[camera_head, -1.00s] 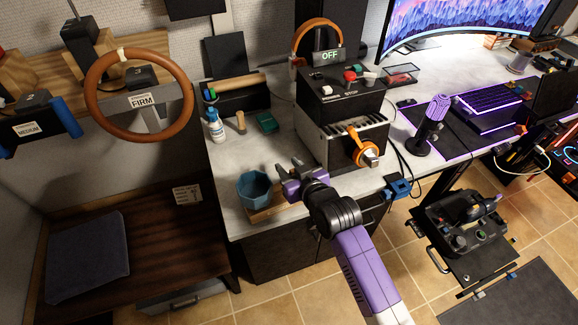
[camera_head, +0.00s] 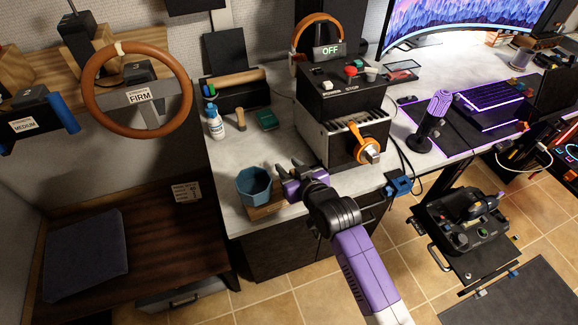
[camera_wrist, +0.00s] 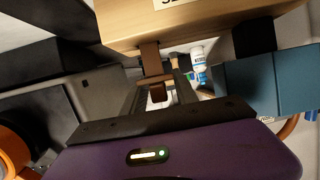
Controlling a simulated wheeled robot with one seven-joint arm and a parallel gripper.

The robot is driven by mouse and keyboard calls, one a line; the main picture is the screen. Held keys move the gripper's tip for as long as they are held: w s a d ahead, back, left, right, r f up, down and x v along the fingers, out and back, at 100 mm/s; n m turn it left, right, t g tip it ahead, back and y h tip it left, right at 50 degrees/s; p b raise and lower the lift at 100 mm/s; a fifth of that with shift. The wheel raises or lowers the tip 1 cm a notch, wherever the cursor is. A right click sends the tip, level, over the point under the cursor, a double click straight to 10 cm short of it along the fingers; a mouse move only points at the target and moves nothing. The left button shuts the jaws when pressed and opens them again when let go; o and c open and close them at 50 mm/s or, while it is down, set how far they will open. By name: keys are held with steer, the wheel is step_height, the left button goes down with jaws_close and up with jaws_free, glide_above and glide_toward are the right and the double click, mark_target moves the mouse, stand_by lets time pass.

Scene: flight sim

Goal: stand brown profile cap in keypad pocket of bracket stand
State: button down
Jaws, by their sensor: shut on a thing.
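My gripper (camera_head: 290,172) is over the front of the white desk, just right of a teal cup. In the wrist view, my gripper (camera_wrist: 157,85) is shut on a narrow brown piece, which looks like the brown profile cap (camera_wrist: 151,60). The cap is held between the fingers, close to a pale wooden block (camera_wrist: 200,20) with a partly cut-off label. I cannot tell whether they touch. The cap is too small to make out in the head view. I cannot tell for sure which thing is the bracket stand, and no keypad pocket is clearly seen.
The teal cup (camera_head: 254,186) stands by a wooden block (camera_head: 266,211) at the desk's front edge. A black machine with an orange handle (camera_head: 366,143) stands right of my gripper.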

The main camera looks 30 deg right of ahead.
steer(key=shift+f+b, duration=1.25)
steer(key=shift+f, duration=0.5)
steer(key=c, duration=0.9)
jaws_free()
steer(key=shift+f, duration=0.1)
steer(key=shift+s, duration=0.15)
steer(key=v, duration=0.6)
steer(key=shift+s+r, duration=0.55)
steer(key=shift+s, duration=0.15)
